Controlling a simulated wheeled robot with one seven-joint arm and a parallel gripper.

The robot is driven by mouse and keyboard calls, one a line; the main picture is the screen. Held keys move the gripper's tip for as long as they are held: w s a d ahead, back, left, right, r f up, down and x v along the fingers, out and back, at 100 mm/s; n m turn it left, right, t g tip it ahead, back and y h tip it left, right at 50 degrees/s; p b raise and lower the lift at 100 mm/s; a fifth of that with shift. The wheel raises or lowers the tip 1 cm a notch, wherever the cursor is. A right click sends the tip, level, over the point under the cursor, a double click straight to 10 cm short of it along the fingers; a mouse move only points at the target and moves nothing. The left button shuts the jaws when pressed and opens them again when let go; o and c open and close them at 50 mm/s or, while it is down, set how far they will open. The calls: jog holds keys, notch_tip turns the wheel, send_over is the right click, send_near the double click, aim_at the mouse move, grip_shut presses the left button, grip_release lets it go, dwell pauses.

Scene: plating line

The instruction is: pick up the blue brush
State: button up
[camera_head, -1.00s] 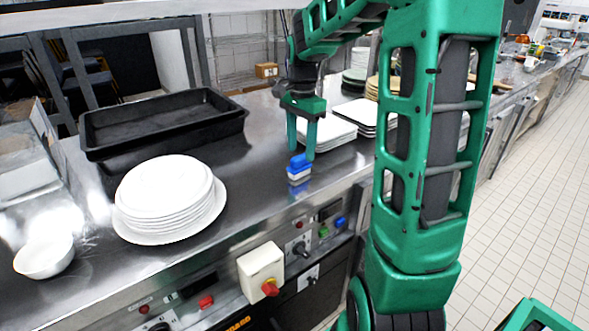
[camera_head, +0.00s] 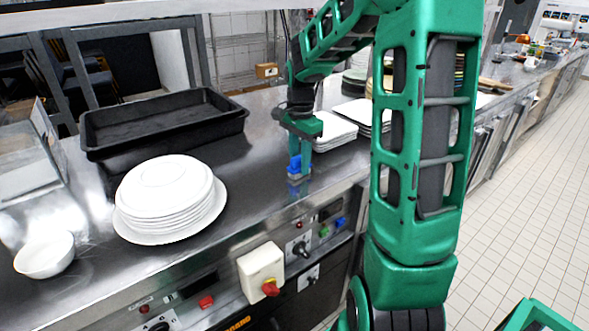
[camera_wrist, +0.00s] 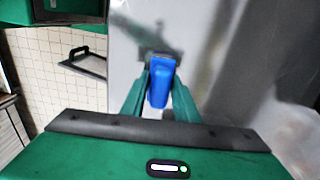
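The blue brush (camera_head: 294,164) stands on the steel counter (camera_head: 262,196) near its front edge, just left of the stacked white plates. My gripper (camera_head: 299,170) is down at the brush, with its green fingers on either side of it. In the wrist view the brush (camera_wrist: 160,82) lies between the two fingertips of my gripper (camera_wrist: 162,85). The fingers are very close to its sides; I cannot tell whether they press on it. The lower part of the brush is partly hidden.
A stack of round white plates (camera_head: 170,196) and a white bowl (camera_head: 45,255) stand to the left. A black tray (camera_head: 165,125) lies behind them. Square white plates (camera_head: 334,130) stand close behind my gripper. Control knobs and a red button (camera_head: 270,288) line the counter front.

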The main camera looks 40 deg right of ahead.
aim_at(298, 158)
jog(key=shift+r, duration=0.15)
jog(key=shift+r, duration=0.55)
jog(key=r, duration=0.2)
jog(key=a+r, duration=0.1)
jog(key=shift+s+r, duration=0.25)
jog(key=s+a+r, duration=0.5)
jog(key=a+r, duration=0.1)
jog(key=a, duration=0.2)
jog(key=shift+s+a, duration=0.35)
jog(key=shift+a, duration=0.05)
jog(key=shift+r, duration=0.1)
jog(key=shift+o, duration=0.7)
